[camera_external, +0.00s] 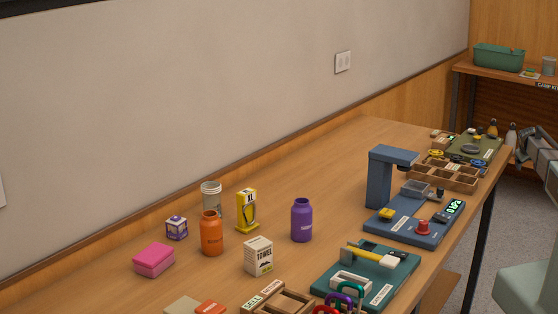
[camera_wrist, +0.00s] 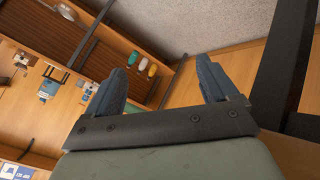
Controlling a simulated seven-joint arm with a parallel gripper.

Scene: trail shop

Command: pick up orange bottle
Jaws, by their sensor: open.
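The orange bottle (camera_external: 211,236) stands upright on the wooden table in the external view, left of centre. A clear jar (camera_external: 211,196) with a pale lid stands just behind it, and a white towel box (camera_external: 258,256) stands to its right. My gripper (camera_external: 532,140) is at the right edge of the external view, far from the bottle and beyond the table's side. In the wrist view my gripper (camera_wrist: 162,88) has its two fingers wide apart with nothing between them. The orange bottle is not visible in the wrist view.
A purple bottle (camera_external: 301,220), yellow box (camera_external: 247,211), small purple-and-white box (camera_external: 176,228) and pink block (camera_external: 154,260) stand around the orange bottle. A blue press-like stand (camera_external: 414,225) and green tray (camera_external: 365,278) occupy the right side. The table's middle back is clear.

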